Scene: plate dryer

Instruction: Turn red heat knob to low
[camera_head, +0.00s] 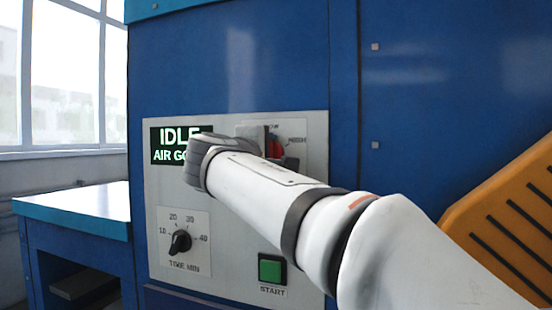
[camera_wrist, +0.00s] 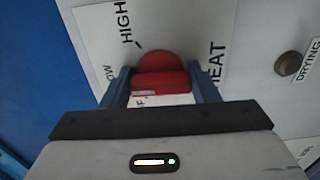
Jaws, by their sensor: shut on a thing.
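The red heat knob (camera_wrist: 157,62) is on the light grey panel in the wrist view, with a raised red grip bar. My gripper (camera_wrist: 159,76) is shut on the bar, one blue-grey finger on each side. The labels HIGH, HEAT and part of LOW show around the knob. A letter F shows below the bar; the rest of that label is hidden. A small dark mark lies near HIGH. I cannot tell which setting the knob points at.
The panel (camera_head: 160,200) has a display (camera_head: 180,133) reading IDLE, a black time knob (camera_head: 180,242) and a green START button (camera_head: 272,269). A round brownish part (camera_wrist: 287,64) sits near a DRYING label. A blue table (camera_head: 85,203) is at left, an orange slotted part (camera_head: 515,215) at right.

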